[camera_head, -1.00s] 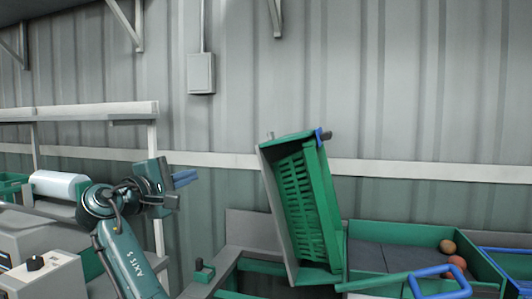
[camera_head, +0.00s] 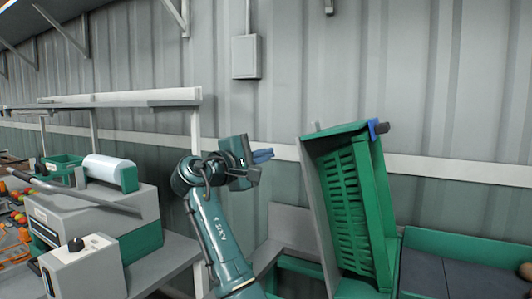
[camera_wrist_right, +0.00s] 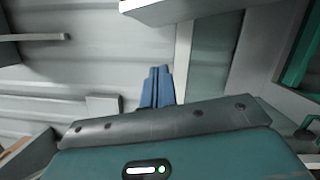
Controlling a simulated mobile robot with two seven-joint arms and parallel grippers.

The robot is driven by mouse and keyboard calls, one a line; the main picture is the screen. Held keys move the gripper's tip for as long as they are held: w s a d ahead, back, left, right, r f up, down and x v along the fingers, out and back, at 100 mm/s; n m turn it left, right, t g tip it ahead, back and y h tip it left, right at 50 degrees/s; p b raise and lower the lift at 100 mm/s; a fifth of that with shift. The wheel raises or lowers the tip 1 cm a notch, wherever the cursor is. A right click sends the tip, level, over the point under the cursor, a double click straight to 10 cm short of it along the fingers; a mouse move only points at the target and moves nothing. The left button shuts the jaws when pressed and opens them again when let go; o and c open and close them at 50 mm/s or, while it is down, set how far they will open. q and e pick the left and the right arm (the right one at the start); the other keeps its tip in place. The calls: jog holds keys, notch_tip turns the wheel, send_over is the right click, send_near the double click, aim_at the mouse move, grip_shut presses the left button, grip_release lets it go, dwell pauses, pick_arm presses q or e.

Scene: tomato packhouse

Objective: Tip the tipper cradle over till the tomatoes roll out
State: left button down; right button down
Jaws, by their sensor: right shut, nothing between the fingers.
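The tipper cradle (camera_head: 316,208) stands tipped up steeply at the right of the head view. A green slatted crate (camera_head: 378,205) sits in it on its side. A blue piece with a dark end (camera_head: 375,127) is at its upper corner. No tomatoes show in the part of the crate I see. A tomato (camera_head: 526,271) lies in the green-walled bin at the right edge. My right gripper (camera_head: 262,155) is shut and empty, left of the cradle and apart from it. Its blue fingers lie together in the wrist view (camera_wrist_right: 157,88). My left gripper is out of view.
The green-walled bin (camera_head: 455,243) with a dark floor is right of the cradle. At left are a grey machine (camera_head: 90,215) with a white roller (camera_head: 105,170), and several tomatoes at the edge. A white shelf frame (camera_head: 150,98) stands behind. A corrugated wall closes the back.

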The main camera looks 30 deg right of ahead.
pick_arm(q)
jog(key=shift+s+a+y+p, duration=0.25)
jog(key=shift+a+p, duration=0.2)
jog(key=shift+p, duration=0.6)
pick_arm(e)
jog(key=s+d+r, duration=0.1)
jog(key=s+d, duration=0.1)
jog(key=d, duration=0.6)
jog(key=shift+r, duration=0.2)
jog(key=shift+d+r, duration=0.1)
